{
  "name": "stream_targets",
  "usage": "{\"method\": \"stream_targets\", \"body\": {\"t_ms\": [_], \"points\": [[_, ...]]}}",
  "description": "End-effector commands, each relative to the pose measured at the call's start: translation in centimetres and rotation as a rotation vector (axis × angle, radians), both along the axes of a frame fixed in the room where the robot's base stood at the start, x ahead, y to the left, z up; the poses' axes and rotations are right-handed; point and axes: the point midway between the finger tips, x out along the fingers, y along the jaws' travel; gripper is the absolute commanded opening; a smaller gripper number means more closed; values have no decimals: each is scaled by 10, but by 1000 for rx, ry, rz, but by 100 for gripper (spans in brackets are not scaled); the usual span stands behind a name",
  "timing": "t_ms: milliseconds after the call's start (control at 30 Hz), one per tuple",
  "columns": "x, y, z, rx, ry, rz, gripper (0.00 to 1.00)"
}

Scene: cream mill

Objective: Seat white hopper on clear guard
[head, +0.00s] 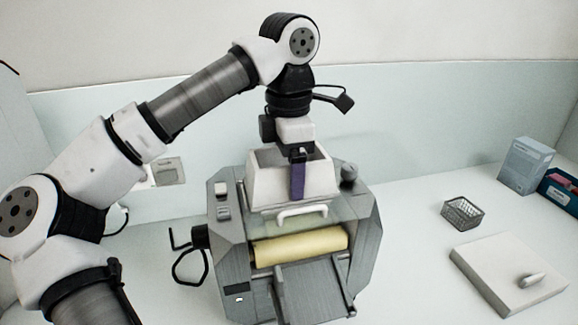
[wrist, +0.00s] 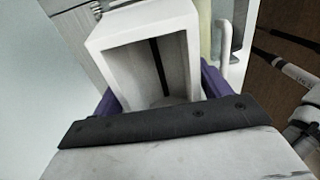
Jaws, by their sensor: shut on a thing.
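The white hopper (head: 265,184) is a tapered open box, upright over the top of the grey mill (head: 228,235) in the head view. It also fills the middle of the wrist view (wrist: 190,22), where I look into its opening. My gripper (head: 299,165) points down and is shut on the hopper, with purple fingers on its walls. The clear guard (head: 300,228) is a see-through panel with a white handle (head: 302,211), just below the hopper and above the yellow roller (head: 300,247). I cannot tell whether the hopper touches the guard. The hopper's underside is hidden.
A wire basket (head: 462,213), a white board (head: 508,275) with a small light object (head: 529,280), a pale box (head: 527,164) and a blue box (head: 562,190) are at the right. A black crank (head: 188,253) sticks out at the mill's left.

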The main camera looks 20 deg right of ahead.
Motion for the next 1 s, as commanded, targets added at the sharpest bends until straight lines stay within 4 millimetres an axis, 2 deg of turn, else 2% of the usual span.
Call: {"method": "stream_targets", "body": {"t_ms": [800,833,1000], "points": [[0,0,-4,0,0,0,50],[0,0,-3,0,0,0,80],[0,0,-3,0,0,0,100]]}}
